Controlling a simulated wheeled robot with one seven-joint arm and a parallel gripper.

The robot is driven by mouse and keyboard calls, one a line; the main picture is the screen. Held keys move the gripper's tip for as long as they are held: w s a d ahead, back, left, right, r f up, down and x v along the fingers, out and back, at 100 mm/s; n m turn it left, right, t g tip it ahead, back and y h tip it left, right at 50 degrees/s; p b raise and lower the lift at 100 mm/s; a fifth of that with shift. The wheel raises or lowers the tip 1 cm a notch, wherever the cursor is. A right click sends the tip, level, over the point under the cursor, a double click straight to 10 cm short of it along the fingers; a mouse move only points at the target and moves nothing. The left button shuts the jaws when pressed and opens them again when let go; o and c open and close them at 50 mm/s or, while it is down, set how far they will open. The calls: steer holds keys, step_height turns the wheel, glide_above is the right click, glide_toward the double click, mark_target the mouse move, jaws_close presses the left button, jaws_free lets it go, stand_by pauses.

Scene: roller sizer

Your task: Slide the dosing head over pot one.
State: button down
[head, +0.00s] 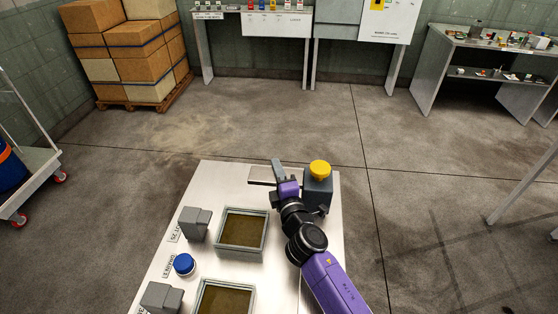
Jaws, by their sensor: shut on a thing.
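A dark grey block with a yellow round knob (319,170) stands at the far right corner of the pale table and looks like the dosing head. My gripper (276,184) is just left of it, at the end of my purple arm. The jaws are shut on a thin flat plate (261,175) sticking out to the left. I cannot tell whether the plate joins the block. Two square grey-rimmed pots with brown contents are on the table, one farther (264,236) and one nearer (252,303), cut by the lower edge. I cannot read which is pot one.
Grey blocks (194,223) (162,298) and a blue knob (184,264) line the table's left side beside small labels. Boxes on a pallet (126,50), a trolley (30,175) and benches (488,45) stand away around the room. The floor between is clear.

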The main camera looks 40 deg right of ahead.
steer(key=s+a, duration=0.2)
steer(key=a, duration=0.1)
steer(key=shift+s+b, duration=0.1)
steer(key=shift+b, duration=0.2)
steer(key=c, duration=1.4)
jaws_free()
steer(key=shift+d, duration=0.1)
steer(key=shift+b+v, duration=1)
steer(key=shift+v, duration=2.9)
